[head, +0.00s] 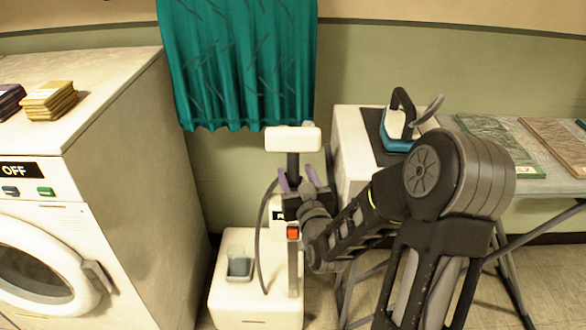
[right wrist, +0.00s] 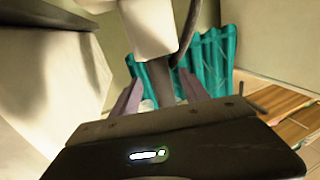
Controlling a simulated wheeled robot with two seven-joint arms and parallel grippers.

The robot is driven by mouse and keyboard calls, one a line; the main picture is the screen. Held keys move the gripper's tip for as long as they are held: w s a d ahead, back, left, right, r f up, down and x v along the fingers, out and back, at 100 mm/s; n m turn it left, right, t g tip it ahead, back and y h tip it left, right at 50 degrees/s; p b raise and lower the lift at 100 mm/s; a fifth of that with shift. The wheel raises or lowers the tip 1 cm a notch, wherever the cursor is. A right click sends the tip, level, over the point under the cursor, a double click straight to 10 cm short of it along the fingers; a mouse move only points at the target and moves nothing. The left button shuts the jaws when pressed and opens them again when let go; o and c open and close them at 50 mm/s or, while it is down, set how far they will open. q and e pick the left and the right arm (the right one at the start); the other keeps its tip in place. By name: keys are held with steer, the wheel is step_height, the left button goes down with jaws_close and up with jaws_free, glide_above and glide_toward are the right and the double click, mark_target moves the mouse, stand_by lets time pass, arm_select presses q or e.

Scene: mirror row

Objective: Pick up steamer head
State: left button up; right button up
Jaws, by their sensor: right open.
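The steamer head (head: 293,139) is a white block on a dark upright handle (head: 293,165), standing on the white steamer (head: 256,282) below the teal curtain. In the right wrist view the white head (right wrist: 148,25) is at the top, with its dark handle (right wrist: 158,82) below. My right gripper (head: 298,178) is open just below the white block. Its purple fingers stand on either side of the handle, and I cannot tell whether they touch it. The right wrist view also shows the open fingers (right wrist: 158,92). My left gripper is out of view.
A washing machine (head: 165,190) stands at left with folded stacks (head: 48,100) on top. The teal curtain (head: 240,60) hangs behind. An iron (head: 398,125) sits on a white stand at right, beside a table with flat panels (head: 515,145). A hose (head: 262,235) loops down beside the steamer.

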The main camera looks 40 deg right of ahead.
mark_target(290, 163)
steer(key=x, duration=0.5)
steer(key=shift+w+p, duration=0.15)
steer(key=shift+p, duration=0.2)
jaws_close()
stand_by(0.6)
stand_by(0.3)
